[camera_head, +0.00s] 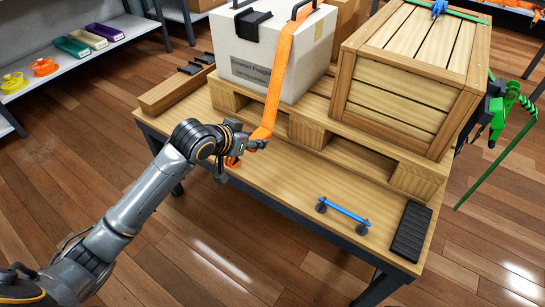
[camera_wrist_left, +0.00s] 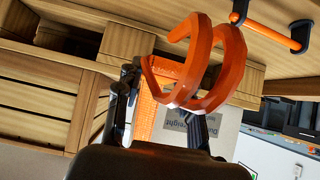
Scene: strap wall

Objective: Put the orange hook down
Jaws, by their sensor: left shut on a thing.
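My left gripper (camera_head: 252,144) is shut on the orange hook (camera_wrist_left: 228,62), above the table's left front edge. In the left wrist view the hook's curved double prongs stand out beyond the fingers (camera_wrist_left: 163,112). In the head view only a small part of the hook (camera_head: 233,161) shows below the gripper; the gripped part is hidden. The orange strap (camera_head: 278,75) runs from the gripper up over the grey-white box (camera_head: 262,50). It also shows behind the fingers in the left wrist view (camera_wrist_left: 168,80). My right gripper is not in view.
The wooden table (camera_head: 285,190) has free room along its front. A blue bar (camera_head: 344,211) and a black ribbed pad (camera_head: 410,230) are at its right. The pallet (camera_head: 365,155) carries the box and a wooden crate (camera_head: 405,85). A green hook (camera_head: 497,118) hangs at right.

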